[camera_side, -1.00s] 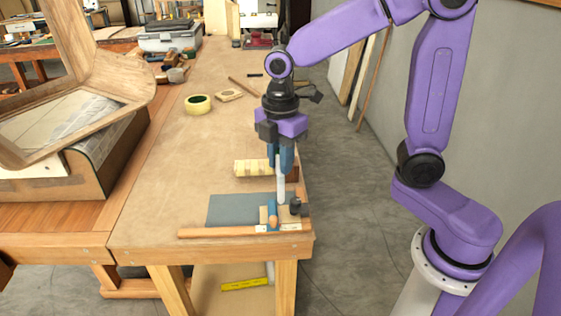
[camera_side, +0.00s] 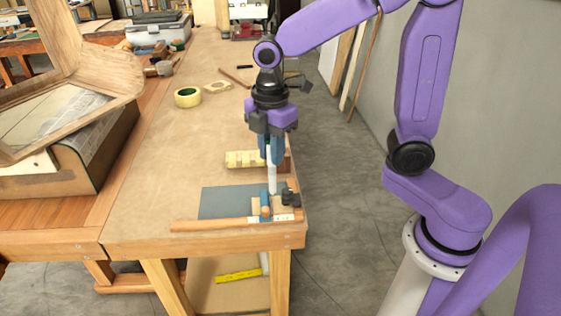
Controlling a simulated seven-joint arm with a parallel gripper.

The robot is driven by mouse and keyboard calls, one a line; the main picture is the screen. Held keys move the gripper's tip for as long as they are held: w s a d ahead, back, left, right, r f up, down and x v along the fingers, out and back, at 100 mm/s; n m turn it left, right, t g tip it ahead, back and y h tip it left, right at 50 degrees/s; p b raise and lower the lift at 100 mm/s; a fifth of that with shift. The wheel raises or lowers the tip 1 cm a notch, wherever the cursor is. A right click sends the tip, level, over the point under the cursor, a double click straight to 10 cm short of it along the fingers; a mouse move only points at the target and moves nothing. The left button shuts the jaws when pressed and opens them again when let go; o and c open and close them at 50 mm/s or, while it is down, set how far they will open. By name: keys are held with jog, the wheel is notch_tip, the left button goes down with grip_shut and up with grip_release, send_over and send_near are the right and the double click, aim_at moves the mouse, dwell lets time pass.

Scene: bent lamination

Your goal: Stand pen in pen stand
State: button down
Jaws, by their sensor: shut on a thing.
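My gripper (camera_side: 271,158) points down over the near right part of the workbench. Its blue fingers are shut on a white pen (camera_side: 272,180), which hangs nearly upright. The pen's lower end is just above or behind a small group of pieces near the front edge: a blue piece with a wooden round end (camera_side: 266,209), a light wooden block and a black piece (camera_side: 291,198). I cannot tell which of these is the pen stand, or whether the pen touches any of them.
A grey mat (camera_side: 222,203) and a long wooden strip (camera_side: 210,225) lie near the front edge. A pale ridged wooden block (camera_side: 244,160) is behind the pen. A tape roll (camera_side: 188,97) lies further back. The bench middle is clear.

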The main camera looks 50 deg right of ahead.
jog(key=w+d+m, duration=0.6)
jog(key=w+d, duration=0.4)
jog(key=d, duration=0.5)
jog(key=shift+w+d, duration=0.15)
jog(key=shift+d, duration=0.25)
dwell(0.8)
jog(key=shift+f, duration=2.65)
jog(key=shift+f, duration=0.75)
dwell(1.0)
jog(key=c, duration=0.8)
grip_release()
jog(key=shift+o, duration=0.2)
